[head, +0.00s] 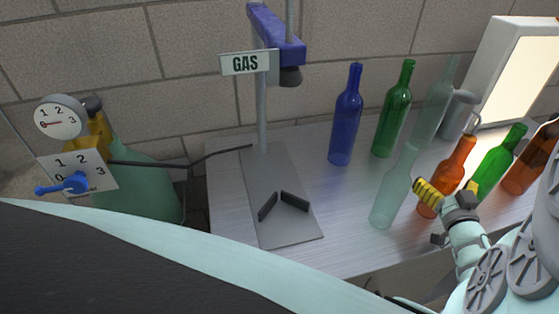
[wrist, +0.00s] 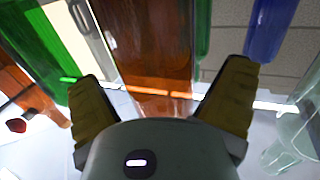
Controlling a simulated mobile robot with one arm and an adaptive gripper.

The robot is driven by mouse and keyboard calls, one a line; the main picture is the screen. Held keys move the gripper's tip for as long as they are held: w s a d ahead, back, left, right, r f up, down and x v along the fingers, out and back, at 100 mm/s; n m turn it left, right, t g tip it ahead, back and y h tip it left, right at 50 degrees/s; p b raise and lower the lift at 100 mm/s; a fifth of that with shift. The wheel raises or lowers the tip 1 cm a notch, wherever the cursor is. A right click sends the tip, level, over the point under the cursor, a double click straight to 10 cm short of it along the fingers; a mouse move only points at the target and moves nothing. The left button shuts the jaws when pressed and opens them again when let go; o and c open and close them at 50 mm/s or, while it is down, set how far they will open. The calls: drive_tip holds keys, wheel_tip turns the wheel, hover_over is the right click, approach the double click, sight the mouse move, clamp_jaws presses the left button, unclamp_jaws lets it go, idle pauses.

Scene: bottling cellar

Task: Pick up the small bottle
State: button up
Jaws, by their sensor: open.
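An orange bottle (head: 457,160) stands upright in the front row on the metal bench; I cannot tell for sure that it is the small one. My gripper (head: 446,192) is low at this bottle, hiding part of its lower body. In the wrist view the orange bottle (wrist: 155,50) fills the space between the two yellow fingers of my gripper (wrist: 158,80). The fingers are open, with a gap visible on each side of the glass.
A clear bottle (head: 395,190) stands close left of my gripper, and a green bottle (head: 498,162) close right. A brown bottle (head: 533,160) is farther right. Behind are blue (head: 346,115), green (head: 394,110) and clear (head: 433,105) bottles. The gas stand's plate (head: 285,225) is left.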

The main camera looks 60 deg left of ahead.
drive_tip(key=shift+a, duration=0.1)
drive_tip(key=shift+c, duration=0.2)
drive_tip(key=c, duration=1.4)
